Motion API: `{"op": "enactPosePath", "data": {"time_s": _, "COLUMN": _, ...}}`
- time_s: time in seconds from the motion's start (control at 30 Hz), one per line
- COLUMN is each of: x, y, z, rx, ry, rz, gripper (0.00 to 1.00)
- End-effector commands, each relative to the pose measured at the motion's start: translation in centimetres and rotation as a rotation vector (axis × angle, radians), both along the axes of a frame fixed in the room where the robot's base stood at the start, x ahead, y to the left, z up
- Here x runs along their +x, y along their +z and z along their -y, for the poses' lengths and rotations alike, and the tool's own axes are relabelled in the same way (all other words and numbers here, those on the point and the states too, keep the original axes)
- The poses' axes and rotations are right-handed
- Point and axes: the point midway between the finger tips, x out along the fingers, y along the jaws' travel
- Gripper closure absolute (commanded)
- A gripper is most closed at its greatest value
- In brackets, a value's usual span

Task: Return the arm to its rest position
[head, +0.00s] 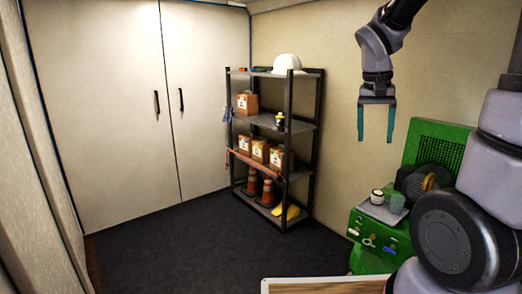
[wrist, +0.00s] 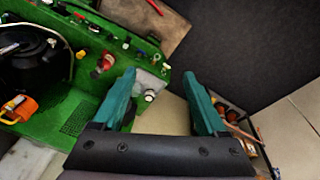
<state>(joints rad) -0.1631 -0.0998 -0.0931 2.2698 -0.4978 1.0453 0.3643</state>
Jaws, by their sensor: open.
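My gripper (head: 376,121) hangs from my raised arm at the upper right of the head view, its two teal fingers pointing down and spread apart. Nothing is between them in the head view. In the wrist view my gripper (wrist: 160,88) also shows open, with its fingers in the air above the scene. A green machine (head: 376,232) stands below and to the right of the gripper in the head view. It also fills the upper left of the wrist view (wrist: 95,105).
A dark shelf unit (head: 318,150) with boxes, orange cones (head: 268,193) and a white hard hat (head: 288,63) stands by the wall. A wooden-topped surface (head: 325,285) is at the bottom edge. The dark floor (head: 190,250) before the white cabinet doors (head: 130,110) is clear.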

Motion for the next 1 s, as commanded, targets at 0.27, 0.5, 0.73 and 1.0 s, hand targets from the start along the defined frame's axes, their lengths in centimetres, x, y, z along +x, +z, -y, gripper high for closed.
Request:
{"op": "enactPosePath", "data": {"time_s": 0.27, "x": -6.2, "y": 6.8, "z": -2.6, "rx": 0.197, "ry": 0.063, "rz": 0.272, "gripper": 0.25}}
{"op": "enactPosePath", "data": {"time_s": 0.5, "x": -10.1, "y": 9.9, "z": -4.5, "rx": 0.278, "ry": 0.12, "rz": 0.463, "gripper": 0.25}}
{"op": "enactPosePath", "data": {"time_s": 0.73, "x": -11.1, "y": 10.6, "z": -5.0, "rx": 0.295, "ry": 0.138, "rz": 0.517, "gripper": 0.25}}
{"op": "enactPosePath", "data": {"time_s": 1.0, "x": -11.1, "y": 10.6, "z": -5.0, "rx": 0.296, "ry": 0.138, "rz": 0.516, "gripper": 0.5}}
